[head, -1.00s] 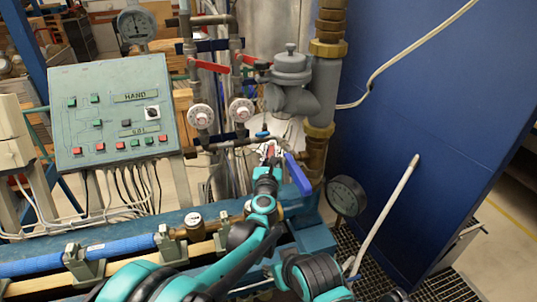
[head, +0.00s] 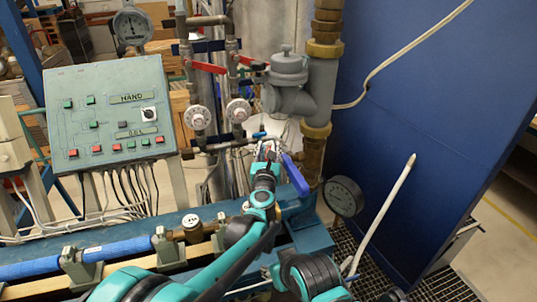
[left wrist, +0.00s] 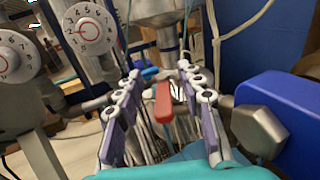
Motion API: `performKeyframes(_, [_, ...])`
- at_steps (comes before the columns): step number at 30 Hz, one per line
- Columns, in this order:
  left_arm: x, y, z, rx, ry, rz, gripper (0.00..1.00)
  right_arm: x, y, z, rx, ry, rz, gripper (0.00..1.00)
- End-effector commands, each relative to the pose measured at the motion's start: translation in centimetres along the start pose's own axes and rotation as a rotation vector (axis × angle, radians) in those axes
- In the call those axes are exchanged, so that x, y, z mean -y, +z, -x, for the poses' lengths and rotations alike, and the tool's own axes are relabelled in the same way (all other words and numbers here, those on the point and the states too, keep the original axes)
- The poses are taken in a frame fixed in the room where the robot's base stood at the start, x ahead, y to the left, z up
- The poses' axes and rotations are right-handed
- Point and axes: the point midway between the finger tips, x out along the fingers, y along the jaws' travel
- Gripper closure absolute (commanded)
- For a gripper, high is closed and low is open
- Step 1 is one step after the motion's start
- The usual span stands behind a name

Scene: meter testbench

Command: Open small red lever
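The small red lever (left wrist: 163,101) shows in the left wrist view, pointing toward the camera from a pipe fitting. My left gripper (left wrist: 160,72) is open, with one finger on each side of the lever and visible gaps between. In the head view my left gripper (head: 268,150) is at the low pipe, left of a blue lever handle, and mostly covers the small red lever. My right gripper is not in view.
The blue valve handle (head: 295,175) is close to the right of my left gripper; it looms large in the left wrist view (left wrist: 275,105). Two larger red levers (head: 208,67) sit higher, above white dials (head: 197,117). A control panel (head: 108,115) stands left, a pressure gauge (head: 343,196) right.

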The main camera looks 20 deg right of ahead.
Motion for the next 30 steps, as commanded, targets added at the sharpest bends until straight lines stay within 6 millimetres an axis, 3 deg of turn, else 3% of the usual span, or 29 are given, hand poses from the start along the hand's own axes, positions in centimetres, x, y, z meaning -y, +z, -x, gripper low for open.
performKeyframes(6, [0.0,4.6,0.0,0.0,0.0,0.0,0.62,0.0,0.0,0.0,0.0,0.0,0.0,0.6])
performKeyframes(12, [0.1,7.2,0.0,0.0,-0.001,0.0,0.62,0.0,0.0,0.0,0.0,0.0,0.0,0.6])
performKeyframes(23, [0.1,7.9,0.0,0.0,-0.001,0.0,0.62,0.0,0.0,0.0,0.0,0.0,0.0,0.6])
performKeyframes(27, [-0.9,7.5,-0.1,0.0,-0.016,-0.043,0.99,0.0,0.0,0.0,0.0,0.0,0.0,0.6])
performKeyframes(30, [-3.6,6.3,0.1,0.007,-0.076,-0.189,1.0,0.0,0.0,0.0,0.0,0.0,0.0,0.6])
